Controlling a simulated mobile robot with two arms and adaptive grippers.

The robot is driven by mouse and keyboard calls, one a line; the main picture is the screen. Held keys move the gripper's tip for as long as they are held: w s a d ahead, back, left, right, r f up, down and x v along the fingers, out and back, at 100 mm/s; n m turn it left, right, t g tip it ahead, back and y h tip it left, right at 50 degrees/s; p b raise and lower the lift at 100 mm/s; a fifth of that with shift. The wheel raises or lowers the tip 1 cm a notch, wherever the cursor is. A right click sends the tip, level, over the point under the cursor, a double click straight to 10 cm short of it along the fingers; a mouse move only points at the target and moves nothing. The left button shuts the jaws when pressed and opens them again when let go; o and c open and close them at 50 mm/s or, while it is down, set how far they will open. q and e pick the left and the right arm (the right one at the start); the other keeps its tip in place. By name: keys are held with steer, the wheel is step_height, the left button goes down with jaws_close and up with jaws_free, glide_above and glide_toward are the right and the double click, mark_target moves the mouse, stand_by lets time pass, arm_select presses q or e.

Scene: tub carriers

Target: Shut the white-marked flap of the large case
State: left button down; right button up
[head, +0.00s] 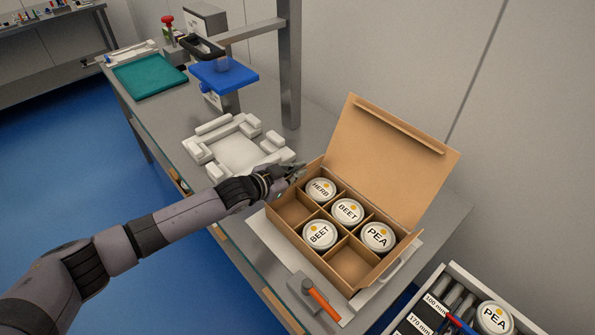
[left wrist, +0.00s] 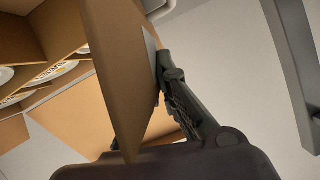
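The large case (head: 352,268) is an open cardboard box with dividers on the bench. Its big lid panel (head: 385,155) stands up at the back. Tubs marked HERB (head: 321,189), BEET (head: 347,211), BEET (head: 319,235) and PEA (head: 378,237) sit in compartments; the left and front compartments look empty. My left gripper (head: 291,170) is at the case's far left corner. In the left wrist view a cardboard flap (left wrist: 118,70) with a pale patch (left wrist: 150,48) stands close beside a dark finger (left wrist: 185,105). The other finger is hidden, so its opening is unclear. My right gripper is out of view.
A white moulded fixture (head: 237,150) lies left of the case. An orange-handled tool (head: 322,302) lies in front. A rack with a PEA tub (head: 494,318) is at lower right. A metal post (head: 290,65) and blue stand (head: 223,75) are behind.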

arm_select(q)
steer(key=shift+s, duration=0.1)
steer(key=shift+s+d+f+m+t, duration=0.25)
steer(key=shift+s+d+m+t, duration=0.1)
steer(key=shift+m, duration=0.25)
steer(key=shift+s+d+f+m+t+y+b, duration=0.2)
steer(key=shift+d+f+m+t+y+b, duration=0.1)
steer(key=shift+m+t+y, duration=0.15)
steer(key=shift+s+d+f+m+t+y+b, duration=0.2)
steer(key=shift+m+t+b, duration=0.05)
steer(key=shift+m+b, duration=0.45)
steer(key=shift+s+d+f+m+t+y+b, duration=0.15)
steer(key=shift+s+f+m+t+b, duration=0.1)
steer(key=shift+m+b, duration=0.4)
steer(key=c, duration=1.9)
jaws_free()
steer(key=shift+r, duration=0.1)
